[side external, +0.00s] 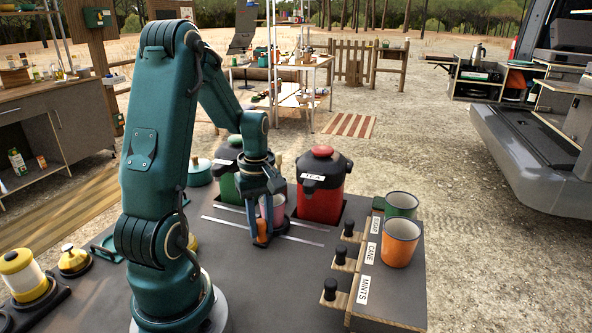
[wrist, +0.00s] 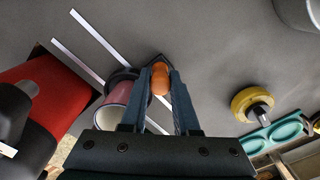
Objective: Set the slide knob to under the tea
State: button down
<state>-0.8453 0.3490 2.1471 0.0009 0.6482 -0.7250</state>
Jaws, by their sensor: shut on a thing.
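The slide knob (side external: 262,232) is a small orange knob; it also shows in the wrist view (wrist: 160,79). My gripper (side external: 263,238) is shut on it, with a finger on each side (wrist: 160,88). Beside the knob, a pink cup (side external: 279,207) stands in a dark holder; in the wrist view the cup (wrist: 116,106) is partly behind my gripper. The tea dispenser (side external: 321,200) is red with a black top and a TEA label. The knob and cup are to the left of it in the side view, between it and a green dispenser (side external: 222,187).
Two pale rails (side external: 305,232) run along the dark counter, past the dispensers. At right, a wooden rack (side external: 392,303) has several black knobs and labels, with an orange cup (side external: 400,243) and a green cup (side external: 401,204) on it. Yellow-topped containers (side external: 74,260) stand at front left.

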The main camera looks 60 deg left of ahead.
jog(key=w+d, duration=0.6)
jog(key=shift+w+d, duration=0.1)
jog(key=shift+w, duration=0.15)
jog(key=c, duration=0.7)
grip_release()
jog(key=shift+o, duration=0.2)
jog(key=shift+s, duration=0.1)
jog(key=shift+r, duration=2.6)
